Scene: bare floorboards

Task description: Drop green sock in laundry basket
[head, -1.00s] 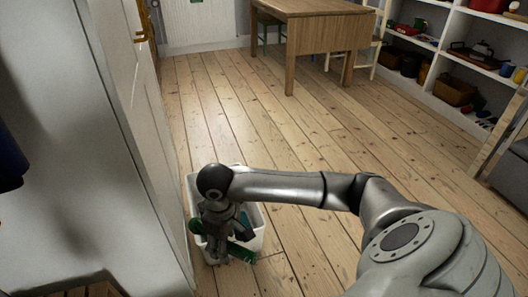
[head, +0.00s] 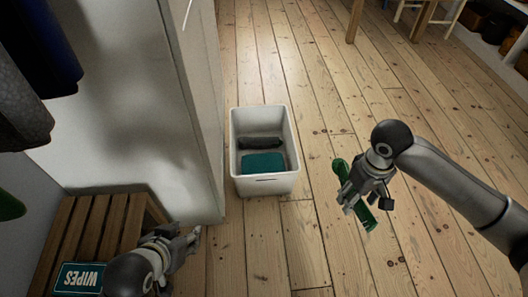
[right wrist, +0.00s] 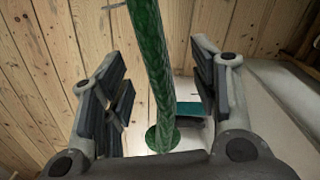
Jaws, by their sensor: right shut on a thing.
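The green sock (head: 364,217) is long and narrow and hangs in my right gripper (head: 361,196), which is shut on it. The sock shows on both sides of the fingers. In the right wrist view the sock (right wrist: 153,60) runs between the two fingers. The laundry basket (head: 266,185) is a white open bin on the floor, left of my right gripper. The gripper and sock are beside the basket in the head view, not over its opening. My left gripper (head: 187,241) is at the bottom left; its finger opening is unclear.
A teal folded cloth (head: 263,163) and a dark item (head: 260,143) lie in the basket. A white cabinet side (head: 190,100) stands close on its left. A slatted wooden bench (head: 100,225) with a wipes pack (head: 80,279) is at lower left.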

